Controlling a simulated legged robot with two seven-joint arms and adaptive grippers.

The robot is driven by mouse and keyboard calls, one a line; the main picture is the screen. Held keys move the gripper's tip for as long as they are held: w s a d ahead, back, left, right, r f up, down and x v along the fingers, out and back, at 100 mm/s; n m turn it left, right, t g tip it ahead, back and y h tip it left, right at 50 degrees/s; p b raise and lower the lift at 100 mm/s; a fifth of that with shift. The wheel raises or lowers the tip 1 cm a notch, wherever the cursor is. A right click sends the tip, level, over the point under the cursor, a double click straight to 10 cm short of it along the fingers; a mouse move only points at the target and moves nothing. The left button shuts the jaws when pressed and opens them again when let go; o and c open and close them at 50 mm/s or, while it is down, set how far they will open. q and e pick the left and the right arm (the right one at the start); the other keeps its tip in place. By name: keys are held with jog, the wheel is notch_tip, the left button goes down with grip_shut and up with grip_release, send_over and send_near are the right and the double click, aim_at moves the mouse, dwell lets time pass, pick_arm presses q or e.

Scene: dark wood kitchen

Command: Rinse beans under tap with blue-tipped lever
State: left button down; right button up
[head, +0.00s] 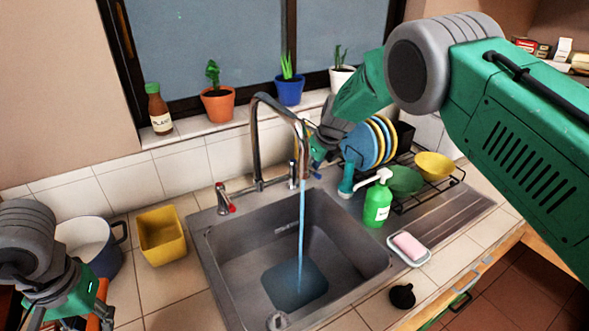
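The tap (257,140) arches over the sink (225,262), and a blue stream of water (301,235) falls from its spout into the basin. A red-tipped lever (224,200) stands left of the tap. A lever (293,176) stands right of the tap's base; its tip colour is unclear. My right gripper (316,160) is behind and right of the spout, close to this lever; contact and finger opening are unclear. My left gripper (88,308) is low at the left, beside an orange object (101,312) cut off by the frame. I see no beans.
A blue and white pot (112,252) and yellow container (161,236) stand left of the sink. A green soap bottle (377,205), pink sponge (409,245), black stopper (402,296) and dish rack (455,180) are at the right. Potted plants line the sill.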

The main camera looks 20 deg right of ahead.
jog(key=v, duration=1)
jog(key=shift+a+r, duration=0.3)
jog(key=shift+r, duration=0.15)
jog(key=shift+d, duration=0.1)
jog(key=shift+d+f, duration=0.1)
jog(key=shift+d, duration=0.3)
